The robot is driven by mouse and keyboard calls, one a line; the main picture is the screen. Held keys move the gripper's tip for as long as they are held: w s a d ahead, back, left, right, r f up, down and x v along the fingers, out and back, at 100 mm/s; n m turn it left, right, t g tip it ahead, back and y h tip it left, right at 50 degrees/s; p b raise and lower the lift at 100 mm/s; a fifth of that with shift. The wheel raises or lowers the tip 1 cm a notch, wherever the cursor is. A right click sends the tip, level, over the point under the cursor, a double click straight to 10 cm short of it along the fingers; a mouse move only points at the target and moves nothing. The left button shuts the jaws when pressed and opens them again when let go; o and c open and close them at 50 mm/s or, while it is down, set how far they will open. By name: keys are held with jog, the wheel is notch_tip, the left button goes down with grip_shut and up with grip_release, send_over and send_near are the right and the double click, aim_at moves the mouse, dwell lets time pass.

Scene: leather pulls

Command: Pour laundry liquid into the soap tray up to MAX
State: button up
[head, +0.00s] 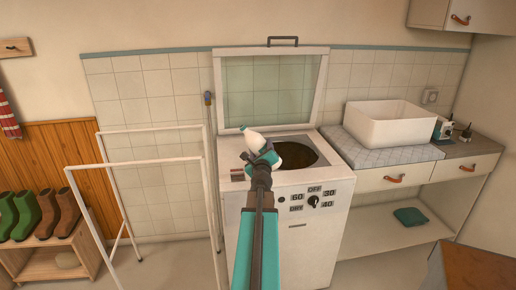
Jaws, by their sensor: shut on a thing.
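A white bottle (254,140) is tilted, its narrow end toward the upper left, above the front left of the washing machine (292,222). My gripper (262,159) is shut on the bottle and hides part of it. A small brownish recess (237,174) at the top left of the machine looks like the soap tray. It is partly hidden behind my arm; its MAX mark and liquid level cannot be made out. No stream of liquid shows.
The machine's glazed lid (268,88) stands open behind the round drum opening (298,154). A white drying rack (140,163) stands at the left. A counter with a white basin (388,123) and small bottles (446,129) is at the right.

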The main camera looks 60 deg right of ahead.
jog(key=s+f+n+b, duration=0.1)
jog(key=n, duration=0.1)
jog(key=s+d+f+n, duration=0.1)
jog(key=shift+s+n+b, duration=0.2)
jog(key=shift+n+b, duration=0.15)
jog(key=shift+n, duration=0.05)
jog(key=shift+s+d+f+n+b, duration=0.2)
jog(key=shift+f+n+b, duration=0.25)
jog(key=shift+n, duration=0.45)
jog(key=shift+r, duration=0.15)
jog(key=shift+s+g, duration=0.15)
jog(key=shift+g, duration=0.15)
